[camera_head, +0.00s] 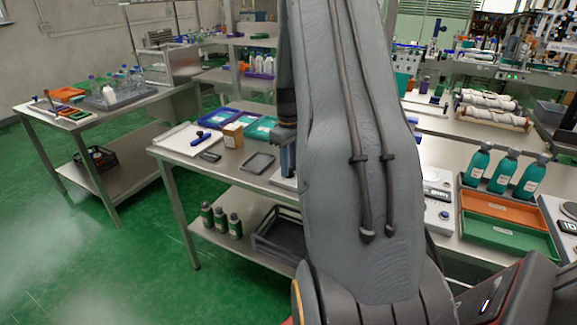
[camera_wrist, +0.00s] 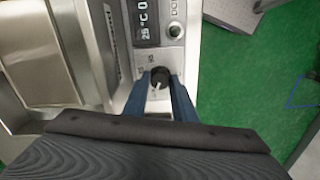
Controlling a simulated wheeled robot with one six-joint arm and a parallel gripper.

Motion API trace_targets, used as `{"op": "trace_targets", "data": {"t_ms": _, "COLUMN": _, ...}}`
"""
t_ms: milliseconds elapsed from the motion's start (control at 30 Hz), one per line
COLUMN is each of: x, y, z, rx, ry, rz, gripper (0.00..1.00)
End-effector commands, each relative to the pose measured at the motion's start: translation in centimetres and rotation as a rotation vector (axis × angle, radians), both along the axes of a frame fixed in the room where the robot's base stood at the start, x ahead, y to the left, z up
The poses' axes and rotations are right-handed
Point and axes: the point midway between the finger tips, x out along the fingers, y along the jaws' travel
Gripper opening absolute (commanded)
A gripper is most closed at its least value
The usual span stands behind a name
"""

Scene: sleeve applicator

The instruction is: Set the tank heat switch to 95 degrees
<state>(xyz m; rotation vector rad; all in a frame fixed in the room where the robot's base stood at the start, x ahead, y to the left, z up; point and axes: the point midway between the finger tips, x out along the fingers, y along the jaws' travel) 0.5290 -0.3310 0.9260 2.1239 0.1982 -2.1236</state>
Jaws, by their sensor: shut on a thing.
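The tank heat switch, a small black round knob (camera_wrist: 160,78) with a light pointer line, sits on a pale control panel (camera_wrist: 188,62) in the wrist view. My gripper (camera_wrist: 161,84) has its two blue fingers on either side of the knob, shut on it. A dark display (camera_wrist: 146,20) above the knob shows what looks like 25 °C. A round button (camera_wrist: 175,31) is beside the display. The small scale marks around the knob are too small to read fully. In the head view my arm hides the panel and the knob.
A steel tank lid or tray (camera_wrist: 40,50) lies left of the panel in the wrist view; green floor shows at right. In the head view, green bottles (camera_head: 503,170) stand by an orange tray (camera_head: 500,208) right of my arm. Blue trays (camera_head: 222,117) lie left.

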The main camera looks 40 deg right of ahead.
Motion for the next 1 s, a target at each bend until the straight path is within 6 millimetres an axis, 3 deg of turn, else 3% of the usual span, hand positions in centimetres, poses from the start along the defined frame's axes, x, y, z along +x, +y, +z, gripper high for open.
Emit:
{"op": "trace_targets", "data": {"t_ms": 267, "x": -0.01, "y": 0.00, "z": 0.04, "rx": 0.001, "ry": 0.001, "rz": -0.163, "gripper": 0.02}}
{"op": "trace_targets", "data": {"t_ms": 1000, "x": 0.00, "y": -0.08, "z": 0.07, "rx": 0.000, "ry": 0.000, "rz": -0.860, "gripper": 0.02}}
